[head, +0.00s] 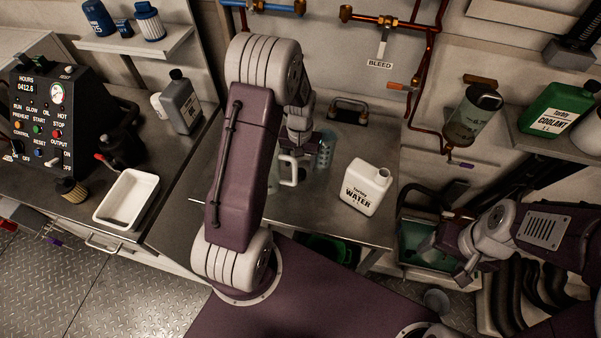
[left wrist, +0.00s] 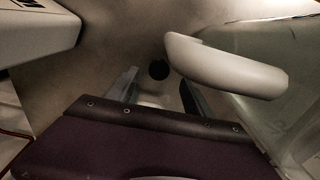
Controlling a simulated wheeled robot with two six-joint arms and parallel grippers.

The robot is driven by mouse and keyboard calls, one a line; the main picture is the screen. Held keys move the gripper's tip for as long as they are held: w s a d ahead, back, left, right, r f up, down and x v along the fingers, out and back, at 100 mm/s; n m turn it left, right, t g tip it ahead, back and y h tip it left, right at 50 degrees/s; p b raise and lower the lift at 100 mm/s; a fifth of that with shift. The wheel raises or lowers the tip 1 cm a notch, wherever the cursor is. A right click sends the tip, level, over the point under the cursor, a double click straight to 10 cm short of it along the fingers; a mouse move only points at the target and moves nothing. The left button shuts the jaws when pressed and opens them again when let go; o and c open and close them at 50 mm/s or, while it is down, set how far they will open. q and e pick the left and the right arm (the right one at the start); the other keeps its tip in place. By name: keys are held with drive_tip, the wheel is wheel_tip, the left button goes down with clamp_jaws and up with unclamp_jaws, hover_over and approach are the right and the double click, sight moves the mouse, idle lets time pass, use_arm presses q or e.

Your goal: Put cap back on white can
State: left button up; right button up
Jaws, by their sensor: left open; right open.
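The white can (head: 366,187), labelled WATER, stands upright on the steel bench with its spout uncapped. A pale wall at upper left in the left wrist view (left wrist: 38,30) seems to be its side. A small round black piece, seemingly the cap (left wrist: 159,70), lies on the bench in the left wrist view. I cannot make it out in the head view. My left gripper (left wrist: 160,96) is open, its fingers on either side of the line to the cap, apart from it. My right gripper (head: 446,262) is open and empty, low at the right by a green bin.
A clear jug (left wrist: 295,110) with a pale handle (left wrist: 225,67) stands close beside the left gripper. A blue perforated cup (head: 326,150) stands behind it. A grey bottle (head: 181,103) and white tray (head: 127,198) are at left; a green coolant jug (head: 558,108) is on the right shelf.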

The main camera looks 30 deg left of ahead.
sight(301, 173)
use_arm(q)
wheel_tip(301, 173, down, 4)
drive_tip(key=shift+d+f, duration=0.1)
drive_tip(key=shift+f, duration=0.1)
drive_tip(key=shift+s, duration=0.1)
clamp_jaws()
wheel_tip(301, 173, up, 10)
idle(0.6)
